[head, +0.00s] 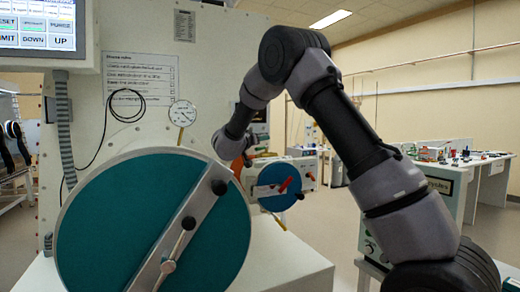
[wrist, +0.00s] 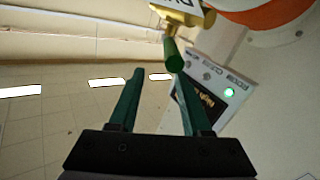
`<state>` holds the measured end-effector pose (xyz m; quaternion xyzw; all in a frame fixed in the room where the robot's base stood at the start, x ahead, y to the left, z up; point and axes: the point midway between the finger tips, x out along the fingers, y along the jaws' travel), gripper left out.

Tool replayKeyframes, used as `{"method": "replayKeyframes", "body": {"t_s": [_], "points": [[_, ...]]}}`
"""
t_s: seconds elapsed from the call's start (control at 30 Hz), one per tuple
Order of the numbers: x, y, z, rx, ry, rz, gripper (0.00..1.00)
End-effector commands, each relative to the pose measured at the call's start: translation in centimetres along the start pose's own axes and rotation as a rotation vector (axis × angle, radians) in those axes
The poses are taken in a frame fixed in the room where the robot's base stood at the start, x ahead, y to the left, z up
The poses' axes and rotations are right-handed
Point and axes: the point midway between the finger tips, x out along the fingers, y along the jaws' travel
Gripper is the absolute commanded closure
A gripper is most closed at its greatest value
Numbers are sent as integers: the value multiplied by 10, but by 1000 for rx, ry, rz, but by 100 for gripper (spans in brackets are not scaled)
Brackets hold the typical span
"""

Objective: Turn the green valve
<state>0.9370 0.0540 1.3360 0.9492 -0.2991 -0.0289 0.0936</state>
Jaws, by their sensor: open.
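In the wrist view, the green valve shows as a green handle (wrist: 172,54) on a yellow body (wrist: 183,14) at the top, right of centre. My gripper (wrist: 156,74) has its two dark green fingers apart, with nothing seen held between them. The handle's near end is close to the right fingertip. I cannot tell whether they touch. In the head view, my arm reaches away past the large teal round door, and I cannot make out the fingers or the valve there.
The large teal door (head: 120,220) with its metal bar fills the lower left. A gauge (head: 182,113) stands above it. A smaller blue door (head: 278,187) with a red handle is beyond. In the wrist view, a panel with a lit green button (wrist: 229,92) and an orange-and-white part (wrist: 272,14) flank the valve.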

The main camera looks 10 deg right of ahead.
Motion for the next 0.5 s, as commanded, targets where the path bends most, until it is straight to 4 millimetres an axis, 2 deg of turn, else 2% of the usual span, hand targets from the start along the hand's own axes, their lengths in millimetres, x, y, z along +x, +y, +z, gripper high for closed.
{"method": "replayKeyframes", "body": {"t_s": [0.1,0.23,0.5], "points": [[0,5,-25,6,1,0,52],[0,9,-45,4,1,0,52],[0,11,-60,0,0,-1,52]]}}
